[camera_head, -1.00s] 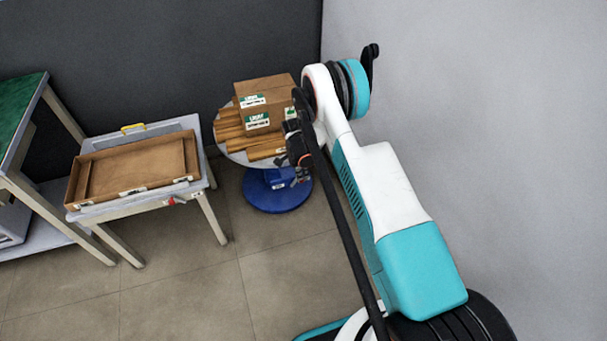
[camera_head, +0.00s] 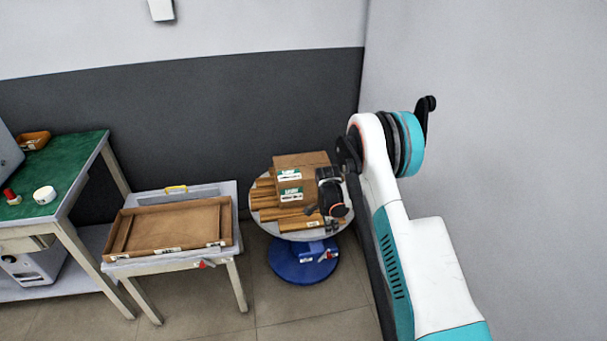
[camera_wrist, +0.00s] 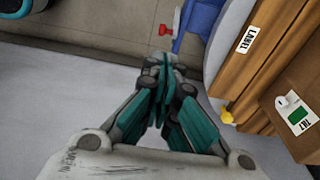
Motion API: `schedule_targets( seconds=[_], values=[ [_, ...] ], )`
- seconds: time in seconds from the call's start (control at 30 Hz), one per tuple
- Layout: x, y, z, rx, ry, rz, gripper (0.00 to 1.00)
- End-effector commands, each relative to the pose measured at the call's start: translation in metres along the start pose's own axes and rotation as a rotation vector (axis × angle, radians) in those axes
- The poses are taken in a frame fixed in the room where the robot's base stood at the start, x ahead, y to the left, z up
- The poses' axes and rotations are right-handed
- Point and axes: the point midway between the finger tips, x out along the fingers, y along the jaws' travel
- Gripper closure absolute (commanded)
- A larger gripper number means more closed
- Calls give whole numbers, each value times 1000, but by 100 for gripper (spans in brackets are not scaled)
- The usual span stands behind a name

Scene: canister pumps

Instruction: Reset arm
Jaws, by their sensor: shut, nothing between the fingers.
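My gripper (camera_wrist: 163,75) is shut and empty in the wrist view, its teal-padded fingers meeting at the tips. In the head view my gripper (camera_head: 331,226) hangs small and dark in front of the round table, below my raised white and teal arm. My arm fills the right side of that view. Its exact gap to the table and boxes is hard to judge.
A round table (camera_head: 343,200) on a blue base (camera_head: 300,270) bears cardboard boxes (camera_head: 318,160) and brown bars. Left of it, a small table (camera_head: 228,245) bears a shallow wooden tray (camera_head: 165,228). A green-topped bench (camera_head: 75,160) stands far left. A wall is close on the right.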

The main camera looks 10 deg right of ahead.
Motion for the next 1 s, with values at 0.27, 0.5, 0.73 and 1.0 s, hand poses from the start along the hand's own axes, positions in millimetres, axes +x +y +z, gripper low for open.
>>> schedule_targets(
  seconds=[0.27, 0.5, 0.73, 1.0],
  values=[
    [-35, 0, -2, -57, -3, -23, 100],
    [-127, 8, -5, -230, -2, -93, 100],
    [-210, 31, -7, -404, 9, -165, 100],
    [-293, 75, -8, -605, 38, -247, 100]
  ],
)
